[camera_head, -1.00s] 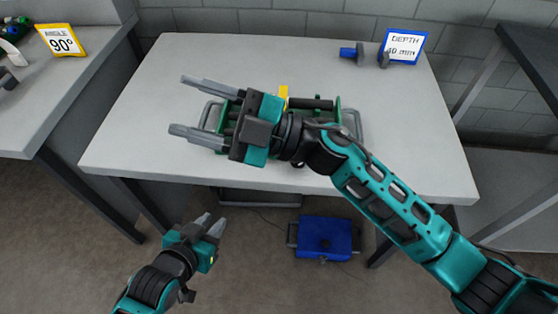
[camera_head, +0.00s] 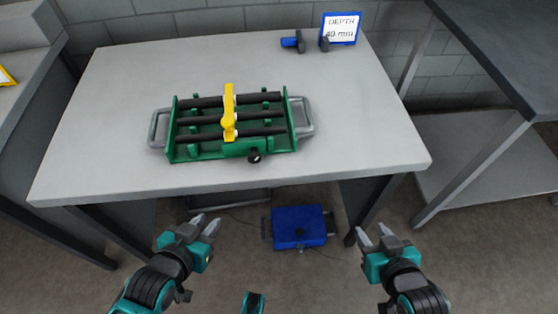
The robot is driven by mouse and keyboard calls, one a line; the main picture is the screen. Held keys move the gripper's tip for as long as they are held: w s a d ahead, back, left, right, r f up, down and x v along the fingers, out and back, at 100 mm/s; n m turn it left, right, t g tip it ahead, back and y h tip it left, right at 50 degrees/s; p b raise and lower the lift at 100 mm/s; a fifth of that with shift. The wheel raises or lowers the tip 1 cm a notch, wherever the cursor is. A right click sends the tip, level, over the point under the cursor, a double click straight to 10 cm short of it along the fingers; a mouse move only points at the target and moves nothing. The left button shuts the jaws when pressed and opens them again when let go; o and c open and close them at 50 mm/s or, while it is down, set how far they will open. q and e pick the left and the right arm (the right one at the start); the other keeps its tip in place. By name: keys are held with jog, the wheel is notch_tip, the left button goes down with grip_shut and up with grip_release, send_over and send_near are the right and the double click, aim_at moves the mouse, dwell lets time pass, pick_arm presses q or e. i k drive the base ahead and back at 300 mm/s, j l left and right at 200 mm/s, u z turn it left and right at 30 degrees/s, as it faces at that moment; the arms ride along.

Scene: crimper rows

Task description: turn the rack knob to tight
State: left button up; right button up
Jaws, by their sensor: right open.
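A green rack (camera_head: 205,151) with grey side handles lies on the grey table (camera_head: 110,110). It holds black rods (camera_head: 200,120) lying across it, with a yellow bar (camera_head: 229,105) over them at the middle. A small black knob (camera_head: 255,156) sits at the rack's front edge, right of the middle; its setting cannot be read. My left gripper (camera_head: 206,225) is below the table's front edge at lower left, its fingers slightly apart. My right gripper (camera_head: 374,236) is at lower right, open and empty, in front of the table. Neither touches the rack.
A white sign with a blue frame (camera_head: 340,28) reads "DEPTH 40 mm" at the table's back right, beside a blue and dark grey tool (camera_head: 293,41). A blue box (camera_head: 298,228) is on the floor. The tabletop around the rack is clear.

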aim_at(253, 157)
jog(key=z, duration=0.45)
jog(key=j+z, duration=0.15)
jog(key=z, duration=0.75)
jog(key=k+j, duration=0.35)
jog(key=j, duration=0.2)
jog(key=k+j, duration=0.4)
jog(key=j, duration=0.15)
